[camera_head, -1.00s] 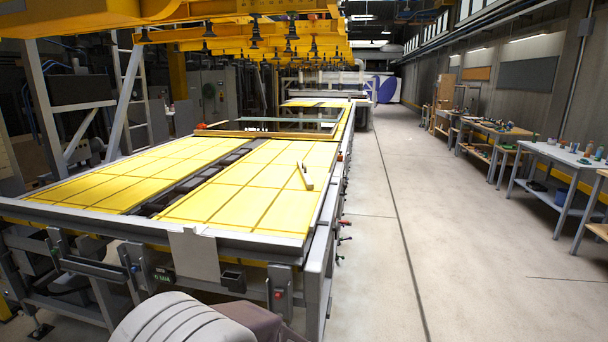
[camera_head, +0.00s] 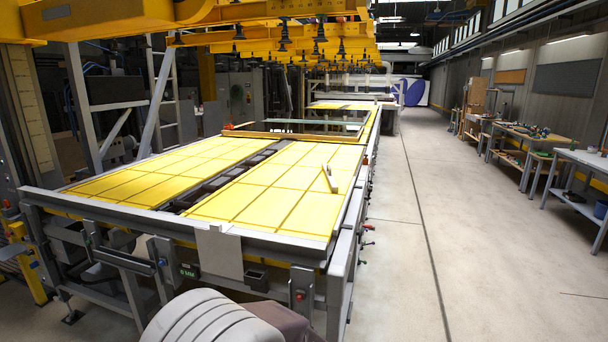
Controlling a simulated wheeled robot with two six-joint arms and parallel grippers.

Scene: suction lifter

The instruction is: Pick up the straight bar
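A small pale bar-like piece (camera_head: 330,179) lies on the right yellow panel of the long table (camera_head: 262,187), near that panel's right edge. It looks like two short strips meeting at an angle; at this size I cannot tell whether it is the straight bar. A longer thin brown strip (camera_head: 262,135) runs across the table farther back. Neither gripper is in view. A rounded white and mauve part at the bottom middle looks like my own body.
Yellow lifter beams with suction cups (camera_head: 283,40) hang over the table's far part. The grey table frame (camera_head: 170,222) stands close in front. Open concrete floor (camera_head: 430,240) lies to the right, with workbenches (camera_head: 523,137) along the right wall.

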